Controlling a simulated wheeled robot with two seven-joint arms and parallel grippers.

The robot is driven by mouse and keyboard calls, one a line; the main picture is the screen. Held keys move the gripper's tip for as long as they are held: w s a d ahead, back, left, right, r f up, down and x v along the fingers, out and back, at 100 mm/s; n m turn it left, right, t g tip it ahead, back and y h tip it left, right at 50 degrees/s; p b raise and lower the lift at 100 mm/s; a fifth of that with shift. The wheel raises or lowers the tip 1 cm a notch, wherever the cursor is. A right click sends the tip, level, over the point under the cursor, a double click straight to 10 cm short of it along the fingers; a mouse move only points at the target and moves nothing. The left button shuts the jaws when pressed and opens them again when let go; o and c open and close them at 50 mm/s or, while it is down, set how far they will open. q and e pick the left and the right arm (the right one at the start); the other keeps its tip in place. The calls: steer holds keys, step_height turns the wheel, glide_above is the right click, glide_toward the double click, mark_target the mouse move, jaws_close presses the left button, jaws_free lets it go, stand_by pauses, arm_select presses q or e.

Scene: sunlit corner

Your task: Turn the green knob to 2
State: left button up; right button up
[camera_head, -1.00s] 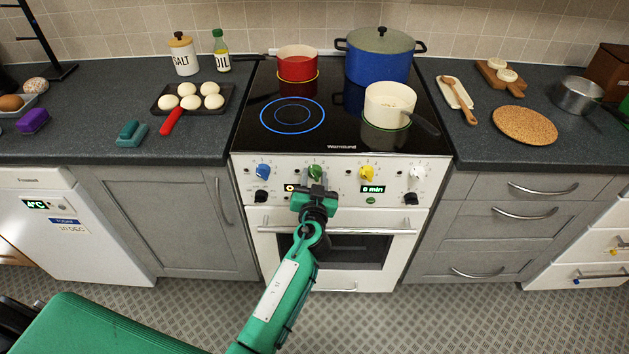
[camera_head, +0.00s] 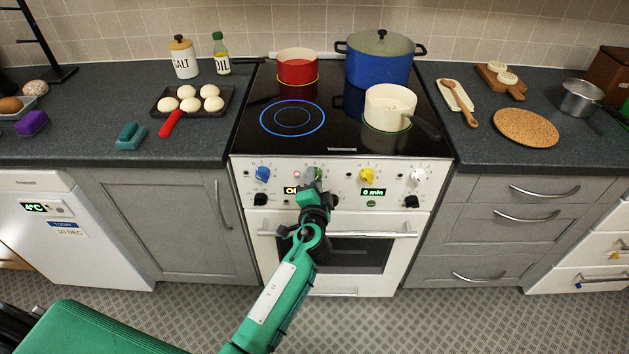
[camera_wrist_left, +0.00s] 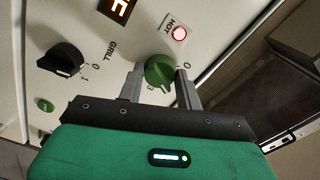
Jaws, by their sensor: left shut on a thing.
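The green knob (camera_head: 314,173) is on the white front panel of the stove, between the blue knob (camera_head: 262,173) and the yellow knob (camera_head: 366,174). My left gripper (camera_head: 312,183) is at it and partly covers it in the head view. In the left wrist view the green knob (camera_wrist_left: 160,72) sits between the two fingers of my left gripper (camera_wrist_left: 161,85), which is shut on it. A 3 and a 0 show beside the knob there; other marks are hidden. Its exact setting cannot be told. My right gripper is not in view.
A red HOT light (camera_wrist_left: 180,33) glows beside the knob. A black knob (camera_wrist_left: 62,60) marked GRILL is close by. The oven handle (camera_head: 390,234) runs below the panel. Pots, including a white saucepan (camera_head: 389,106), stand on the cooktop above.

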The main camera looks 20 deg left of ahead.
arm_select(q)
steer(key=shift+m, duration=1.1)
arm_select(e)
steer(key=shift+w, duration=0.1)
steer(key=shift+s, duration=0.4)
arm_select(q)
steer(key=o, duration=1)
